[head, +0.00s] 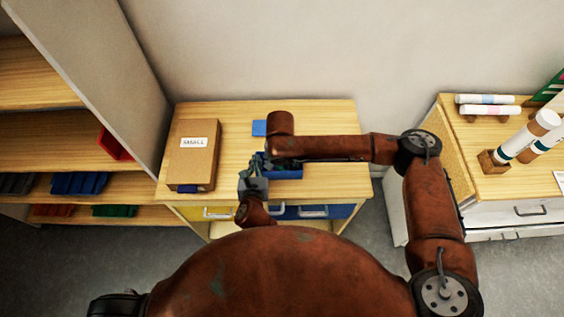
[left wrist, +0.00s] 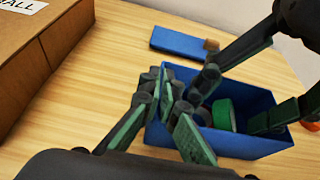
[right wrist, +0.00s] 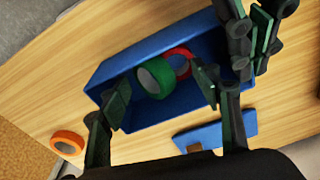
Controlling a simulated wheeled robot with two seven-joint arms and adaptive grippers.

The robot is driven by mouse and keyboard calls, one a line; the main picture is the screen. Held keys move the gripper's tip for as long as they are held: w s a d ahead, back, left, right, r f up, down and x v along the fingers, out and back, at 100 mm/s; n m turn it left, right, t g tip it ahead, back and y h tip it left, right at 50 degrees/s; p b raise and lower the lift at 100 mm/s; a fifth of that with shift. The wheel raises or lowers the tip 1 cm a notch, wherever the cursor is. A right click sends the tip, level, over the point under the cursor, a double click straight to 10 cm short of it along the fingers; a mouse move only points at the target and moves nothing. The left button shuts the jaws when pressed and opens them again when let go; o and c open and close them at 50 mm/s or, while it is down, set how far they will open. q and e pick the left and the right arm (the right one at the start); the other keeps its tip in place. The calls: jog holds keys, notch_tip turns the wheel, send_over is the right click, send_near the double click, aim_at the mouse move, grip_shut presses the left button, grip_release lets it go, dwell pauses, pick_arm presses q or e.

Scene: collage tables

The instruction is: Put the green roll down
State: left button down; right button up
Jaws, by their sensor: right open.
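The green roll (right wrist: 161,73) rests tilted inside the blue bin (right wrist: 115,65), beside a red roll (right wrist: 183,54). The green roll also shows inside the bin in the left wrist view (left wrist: 223,114). My right gripper (right wrist: 160,88) is open above the bin, its fingers apart on either side of the green roll with visible gaps. My left gripper (left wrist: 166,95) is nearly closed at the bin's edge, with its fingers astride the wall, and looks shut on it. In the head view, my right arm hides part of the bin (head: 290,174).
A brown labelled box (head: 192,155) stands left of the bin. A flat blue piece with a small wooden block (left wrist: 183,41) lies behind the bin. An orange roll (right wrist: 67,142) lies on the wooden top outside the bin. White tubes (head: 525,135) are on the right-hand cabinet.

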aim_at(281, 168)
jog(key=shift+r, duration=0.15)
notch_tip(281, 168, up, 13)
jog(key=s, duration=0.1)
jog(key=shift+s, duration=0.25)
jog(key=shift+a, duration=0.15)
pick_arm(q)
jog(key=c, duration=2.1)
grip_release()
jog(key=v, duration=1.2)
jog(key=shift+s, duration=0.1)
